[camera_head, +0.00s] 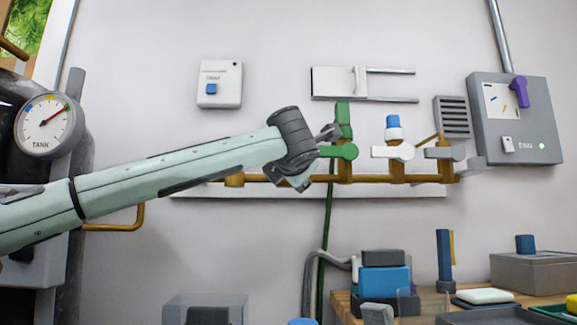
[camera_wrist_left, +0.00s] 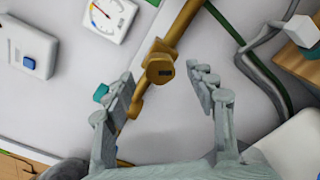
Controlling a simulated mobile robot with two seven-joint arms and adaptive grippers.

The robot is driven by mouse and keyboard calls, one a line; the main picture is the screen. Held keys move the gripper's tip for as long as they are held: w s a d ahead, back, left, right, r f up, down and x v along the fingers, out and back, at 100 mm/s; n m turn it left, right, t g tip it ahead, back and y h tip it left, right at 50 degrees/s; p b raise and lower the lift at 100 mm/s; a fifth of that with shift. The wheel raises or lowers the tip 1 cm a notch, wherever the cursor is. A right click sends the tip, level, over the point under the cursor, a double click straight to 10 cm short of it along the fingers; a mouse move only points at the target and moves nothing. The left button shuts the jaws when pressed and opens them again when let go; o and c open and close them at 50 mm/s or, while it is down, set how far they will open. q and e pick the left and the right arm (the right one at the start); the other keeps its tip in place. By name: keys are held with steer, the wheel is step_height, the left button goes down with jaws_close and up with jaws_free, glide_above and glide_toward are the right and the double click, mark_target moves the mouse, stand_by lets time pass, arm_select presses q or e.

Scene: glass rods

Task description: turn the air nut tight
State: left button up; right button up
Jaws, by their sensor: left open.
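A brass nut-like fitting (camera_wrist_left: 160,68) with a dark mark on its face sits on the brass pipe in the left wrist view. I take it to be the air nut. My left gripper (camera_wrist_left: 163,90) is open, with one finger on each side of the fitting and gaps to both. In the head view the left gripper (camera_head: 318,158) is at the brass manifold, just left of the green valve (camera_head: 341,151). There the gripper hides that part of the pipe, and I cannot pick out the nut. My right gripper is not in view.
A white-handled valve (camera_head: 393,152) and a grey valve (camera_head: 445,153) stand further right on the manifold pipe (camera_head: 370,178). A green hose (camera_head: 325,225) hangs below. The tank gauge (camera_head: 48,123) is at left. Boxes (camera_head: 385,280) crowd the bench at lower right.

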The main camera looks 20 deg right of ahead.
arm_select(q)
steer(key=v, duration=1)
steer(key=shift+s, duration=0.1)
steer(key=shift+r, duration=0.15)
